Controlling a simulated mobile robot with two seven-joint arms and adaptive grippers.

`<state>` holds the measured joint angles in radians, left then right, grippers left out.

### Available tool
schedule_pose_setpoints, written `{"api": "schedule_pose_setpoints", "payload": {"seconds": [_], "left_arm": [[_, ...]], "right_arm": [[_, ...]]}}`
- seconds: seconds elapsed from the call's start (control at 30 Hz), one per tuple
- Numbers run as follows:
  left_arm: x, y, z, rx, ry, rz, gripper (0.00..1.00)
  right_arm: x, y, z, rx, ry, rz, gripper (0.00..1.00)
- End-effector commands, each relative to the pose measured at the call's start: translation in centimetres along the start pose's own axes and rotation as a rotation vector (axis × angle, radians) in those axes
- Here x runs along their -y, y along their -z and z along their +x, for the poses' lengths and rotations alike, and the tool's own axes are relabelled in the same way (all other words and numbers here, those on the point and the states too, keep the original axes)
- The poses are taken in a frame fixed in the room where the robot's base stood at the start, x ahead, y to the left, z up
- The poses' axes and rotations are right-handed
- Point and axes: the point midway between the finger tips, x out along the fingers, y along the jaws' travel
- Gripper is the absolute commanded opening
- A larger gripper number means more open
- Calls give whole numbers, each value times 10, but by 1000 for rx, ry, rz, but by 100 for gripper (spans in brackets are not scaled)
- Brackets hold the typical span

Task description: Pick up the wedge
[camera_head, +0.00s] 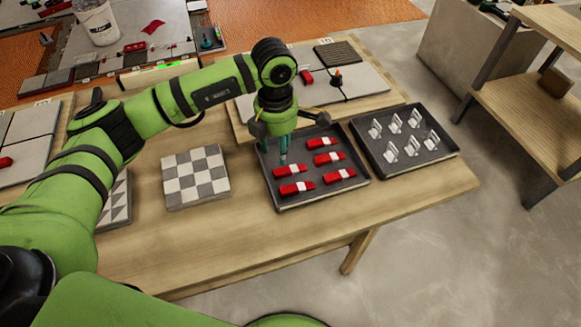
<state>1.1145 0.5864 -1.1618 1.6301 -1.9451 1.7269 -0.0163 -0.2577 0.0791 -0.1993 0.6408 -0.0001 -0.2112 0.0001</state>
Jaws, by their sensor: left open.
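Several red wedges with pale middles lie in a dark tray (325,194) on the wooden table. One wedge (293,171) lies at the left of the tray, just below my left gripper's tips in the picture. Another wedge (297,188) is at the front left, and others are on the right side, such as the front right wedge (339,175). My left gripper (284,158) points down over the back left of the tray, with its fingers apart and nothing seen between them. I cannot tell its exact height above the tray. My right gripper is out of view.
A second dark tray (409,170) with several white clips stands to the right. A checkered tile (195,177) lies left of the wedge tray. Behind the trays is a board with tiles (365,82) and another red wedge (306,77). The table's front is clear.

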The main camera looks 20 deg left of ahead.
Motion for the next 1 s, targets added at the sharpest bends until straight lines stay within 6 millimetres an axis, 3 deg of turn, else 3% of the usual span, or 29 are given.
{"api": "schedule_pose_setpoints", "payload": {"seconds": [0.1, 0.23, 0.37, 0.5, 0.63, 0.8, 0.9, 1.0], "left_arm": [[1, 0, 12, -4, 5, -1, 45], [3, -1, 24, -4, 6, 1, 45], [6, -4, 43, -4, 6, 0, 45], [5, -4, 63, -1, 4, 0, 45], [5, -4, 70, 0, 4, 1, 45], [5, -5, 70, 0, 3, 1, 45], [5, -5, 70, 1, 3, 1, 18], [5, -5, 70, 1, 3, 1, 17]], "right_arm": [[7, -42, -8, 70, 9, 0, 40], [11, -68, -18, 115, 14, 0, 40], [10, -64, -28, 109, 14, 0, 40], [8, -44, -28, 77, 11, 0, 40], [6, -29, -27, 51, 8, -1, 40], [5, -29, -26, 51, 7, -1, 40], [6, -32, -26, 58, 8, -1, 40], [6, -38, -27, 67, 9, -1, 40]]}}
